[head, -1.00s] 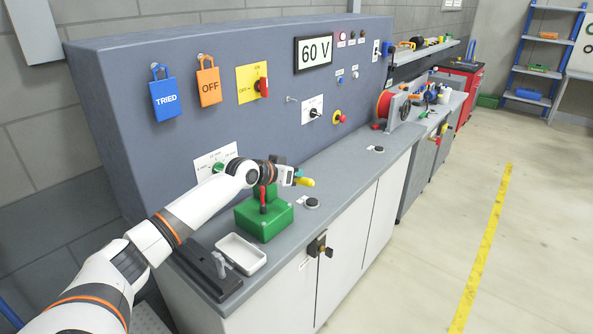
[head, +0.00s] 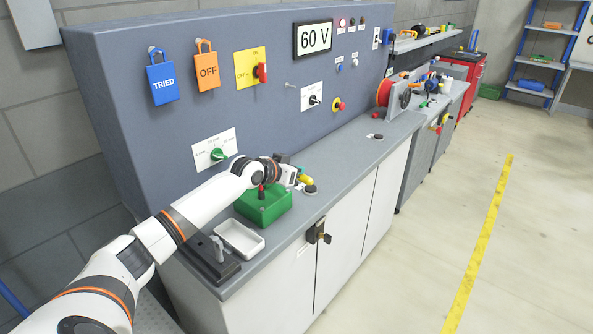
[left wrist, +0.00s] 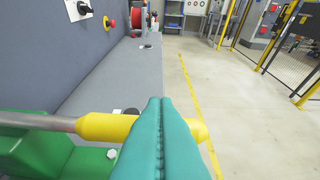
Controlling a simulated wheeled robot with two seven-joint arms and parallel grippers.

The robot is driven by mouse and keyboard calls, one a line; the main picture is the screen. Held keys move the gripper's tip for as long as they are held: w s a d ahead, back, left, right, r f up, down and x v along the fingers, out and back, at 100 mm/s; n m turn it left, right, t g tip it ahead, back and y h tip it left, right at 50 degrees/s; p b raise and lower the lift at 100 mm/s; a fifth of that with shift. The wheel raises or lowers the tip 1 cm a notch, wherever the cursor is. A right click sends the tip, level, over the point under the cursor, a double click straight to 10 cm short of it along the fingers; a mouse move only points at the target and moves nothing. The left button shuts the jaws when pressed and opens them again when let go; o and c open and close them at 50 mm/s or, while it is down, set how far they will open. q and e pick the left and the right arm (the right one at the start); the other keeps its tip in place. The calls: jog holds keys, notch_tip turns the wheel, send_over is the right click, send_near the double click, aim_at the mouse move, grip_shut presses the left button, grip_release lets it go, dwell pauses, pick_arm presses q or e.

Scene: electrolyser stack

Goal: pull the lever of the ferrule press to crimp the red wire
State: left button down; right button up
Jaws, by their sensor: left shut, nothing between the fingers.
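The green ferrule press (head: 264,208) stands on the grey bench, with a small red part on top that I cannot identify clearly. Its lever is a metal rod with a yellow handle (head: 306,178). In the left wrist view the handle (left wrist: 103,127) lies across the picture, its end showing right of my fingers. My left gripper (head: 299,177) is shut and empty at the handle. Its teal fingers (left wrist: 161,135) cross in front of the handle and hide its middle; I cannot tell whether they touch. The red wire's end in the press is not clearly visible. My right gripper is out of view.
A white tray (head: 240,239) and a dark fixture with a grey post (head: 218,250) stand left of the press. A black round button (head: 310,190) is close to its right. The panel wall (head: 150,130) rises behind. Bench further right is mostly clear.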

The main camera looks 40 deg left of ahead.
pick_arm(q)
jog(key=shift+s+f, duration=0.1)
jog(key=shift+f, duration=0.3)
jog(key=s+r, duration=0.8)
jog(key=r, duration=0.1)
jog(key=shift+a, duration=0.25)
jog(key=shift+f, duration=0.1)
